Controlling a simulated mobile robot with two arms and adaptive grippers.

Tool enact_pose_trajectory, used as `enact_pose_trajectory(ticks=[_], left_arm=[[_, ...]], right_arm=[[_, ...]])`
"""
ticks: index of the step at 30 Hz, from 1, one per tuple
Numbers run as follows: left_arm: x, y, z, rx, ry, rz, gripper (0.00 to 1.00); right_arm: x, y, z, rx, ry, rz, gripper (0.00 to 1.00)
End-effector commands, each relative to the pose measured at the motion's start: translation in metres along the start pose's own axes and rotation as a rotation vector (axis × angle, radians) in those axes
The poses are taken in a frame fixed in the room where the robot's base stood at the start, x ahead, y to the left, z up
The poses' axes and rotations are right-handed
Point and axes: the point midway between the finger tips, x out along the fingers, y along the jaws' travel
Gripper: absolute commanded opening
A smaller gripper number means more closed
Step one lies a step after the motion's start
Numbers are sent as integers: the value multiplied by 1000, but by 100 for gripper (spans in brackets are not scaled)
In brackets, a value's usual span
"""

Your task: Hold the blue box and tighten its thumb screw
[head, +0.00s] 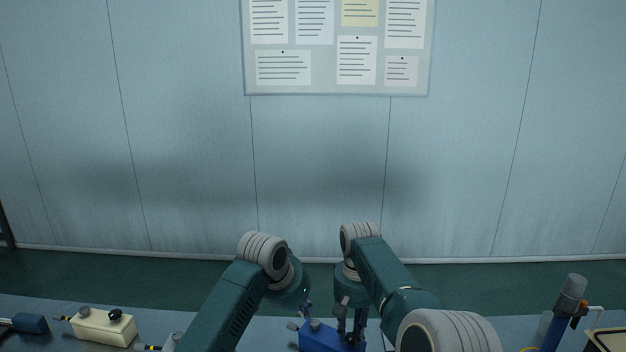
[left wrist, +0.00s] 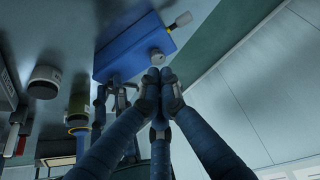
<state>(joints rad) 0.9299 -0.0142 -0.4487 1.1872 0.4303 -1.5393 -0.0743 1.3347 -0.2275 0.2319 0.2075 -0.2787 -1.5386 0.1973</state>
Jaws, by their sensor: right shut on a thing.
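The blue box (head: 322,338) is at the bottom centre of the head view, partly hidden by my arms. In the left wrist view, the blue box (left wrist: 125,52) has a round grey knob (left wrist: 157,57) on its face and a grey knob on a thin stem (left wrist: 181,20) sticking out of one side. I cannot tell which is the thumb screw. My left gripper (left wrist: 159,76) has its fingertips together just below the round knob; contact is unclear. My right gripper (head: 350,334) is shut on the blue box, its fingertips partly hidden.
A cream box (head: 103,328) with a black knob and a blue-handled tool (head: 28,323) lie on the bench at the left. A grey-topped upright tool (head: 570,297) and a tray edge (head: 608,340) are at the right. A wall stands behind.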

Motion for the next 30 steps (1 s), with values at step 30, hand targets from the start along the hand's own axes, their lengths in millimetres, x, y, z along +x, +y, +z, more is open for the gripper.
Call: enact_pose_trajectory(ticks=[30], left_arm=[[46,10,23,0,0,0,0]], right_arm=[[1,-1,1,0,-2,-1,0]])
